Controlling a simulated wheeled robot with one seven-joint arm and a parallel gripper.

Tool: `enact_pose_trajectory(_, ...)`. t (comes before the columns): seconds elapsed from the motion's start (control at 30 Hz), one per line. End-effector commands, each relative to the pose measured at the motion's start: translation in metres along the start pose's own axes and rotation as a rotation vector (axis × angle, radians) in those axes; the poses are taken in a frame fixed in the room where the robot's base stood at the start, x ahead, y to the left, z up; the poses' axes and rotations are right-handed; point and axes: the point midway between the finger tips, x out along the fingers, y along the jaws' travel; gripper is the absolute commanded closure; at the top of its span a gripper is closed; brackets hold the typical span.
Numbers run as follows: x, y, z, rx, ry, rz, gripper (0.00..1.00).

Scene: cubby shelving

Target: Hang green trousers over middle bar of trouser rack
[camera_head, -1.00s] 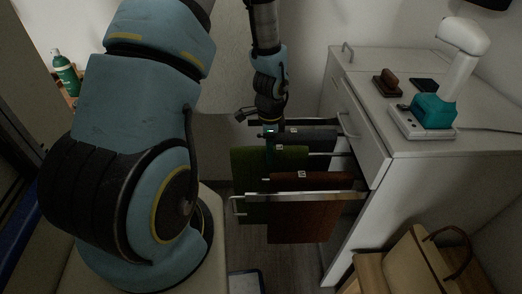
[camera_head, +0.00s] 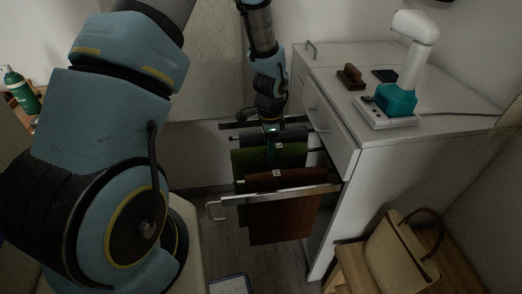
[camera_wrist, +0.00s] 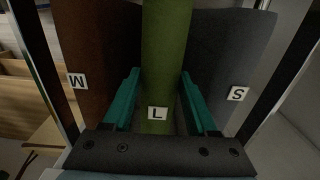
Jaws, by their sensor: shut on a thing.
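The green trousers (camera_head: 292,154) hang folded in the pulled-out trouser rack (camera_head: 262,197), between the brown trousers (camera_head: 287,215) and the grey trousers (camera_head: 296,136). In the wrist view the green trousers (camera_wrist: 164,50) carry an L label. My gripper (camera_wrist: 159,82) is shut on them, with one teal finger along each side. In the head view my gripper (camera_head: 271,138) reaches down from above onto their upper fold. The middle bar is hidden under the cloth, so I cannot tell whether they rest on it.
The brown trousers (camera_wrist: 103,50) and grey trousers (camera_wrist: 228,60) flank my fingers closely. The white cabinet (camera_head: 400,190) stands right of the rack, bearing a teal and white device (camera_head: 397,98) and a brown brush (camera_head: 351,77). A beige bag (camera_head: 398,255) sits at lower right.

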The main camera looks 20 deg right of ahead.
Motion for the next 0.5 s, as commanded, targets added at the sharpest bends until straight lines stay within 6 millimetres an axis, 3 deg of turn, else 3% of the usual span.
enact_pose_trajectory(0.5, 0.0, -0.001, -0.042, 0.001, 0.001, -0.001, 1.0)
